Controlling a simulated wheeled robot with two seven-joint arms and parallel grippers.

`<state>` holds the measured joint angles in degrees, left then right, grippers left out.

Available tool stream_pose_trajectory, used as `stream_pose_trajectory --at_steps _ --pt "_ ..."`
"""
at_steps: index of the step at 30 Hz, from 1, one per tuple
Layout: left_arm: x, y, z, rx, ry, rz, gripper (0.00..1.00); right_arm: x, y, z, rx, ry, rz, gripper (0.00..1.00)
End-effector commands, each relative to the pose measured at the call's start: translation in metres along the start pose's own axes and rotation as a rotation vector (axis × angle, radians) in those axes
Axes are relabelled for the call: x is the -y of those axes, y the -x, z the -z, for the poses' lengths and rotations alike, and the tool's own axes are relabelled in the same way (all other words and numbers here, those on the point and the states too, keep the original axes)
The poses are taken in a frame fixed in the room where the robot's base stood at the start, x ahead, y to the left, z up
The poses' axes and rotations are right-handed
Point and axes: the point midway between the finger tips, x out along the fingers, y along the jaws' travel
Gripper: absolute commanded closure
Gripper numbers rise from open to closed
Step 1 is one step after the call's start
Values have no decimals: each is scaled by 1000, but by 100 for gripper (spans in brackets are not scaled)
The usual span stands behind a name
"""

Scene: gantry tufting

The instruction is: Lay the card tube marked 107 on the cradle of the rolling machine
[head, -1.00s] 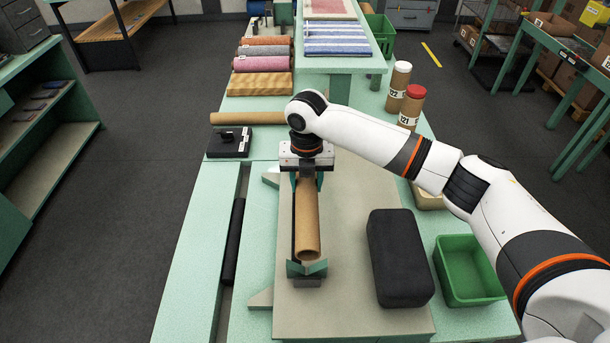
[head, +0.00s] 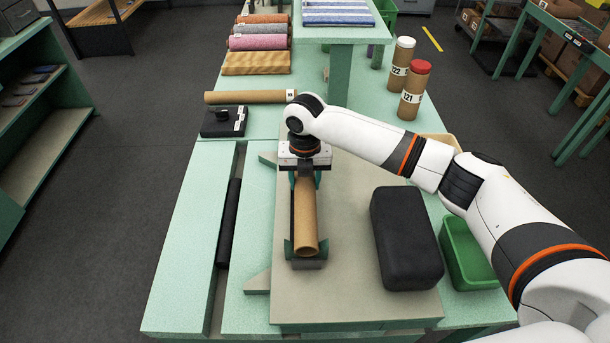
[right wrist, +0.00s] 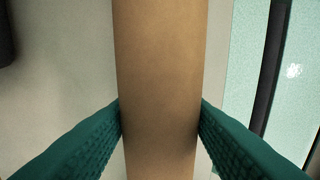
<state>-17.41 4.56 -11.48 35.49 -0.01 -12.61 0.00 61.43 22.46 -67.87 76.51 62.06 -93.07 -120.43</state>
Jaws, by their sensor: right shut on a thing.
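My right gripper (head: 306,178) is shut on a brown card tube (head: 306,222). The right wrist view shows its two green ribbed fingers (right wrist: 160,120) pressed on both sides of the tube (right wrist: 158,60). The far end is hidden by my wrist, and no number shows on this tube. My left gripper is out of view.
A black block (head: 405,238) stands on the machine's grey bed, right of the cradle. Another tube (head: 245,97) lies behind, near a black device (head: 224,122). Upright tubes marked 122 (head: 400,65) and 121 (head: 414,92) stand back right.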

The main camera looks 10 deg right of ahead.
Motion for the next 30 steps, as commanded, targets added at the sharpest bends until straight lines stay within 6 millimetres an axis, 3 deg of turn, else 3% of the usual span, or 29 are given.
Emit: stream_pose_trajectory --at_steps 6,7,11,22,30 --pt "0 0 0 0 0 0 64 0 0 0 0 0 0 81" --pt "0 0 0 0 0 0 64 0 0 0 0 0 0 51" --pt "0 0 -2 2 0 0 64 0 0 0 0 0 0 30" --pt "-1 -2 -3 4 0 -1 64 0 5 0 -1 0 0 30" --pt "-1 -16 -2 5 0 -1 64 0 54 1 -5 0 2 30"
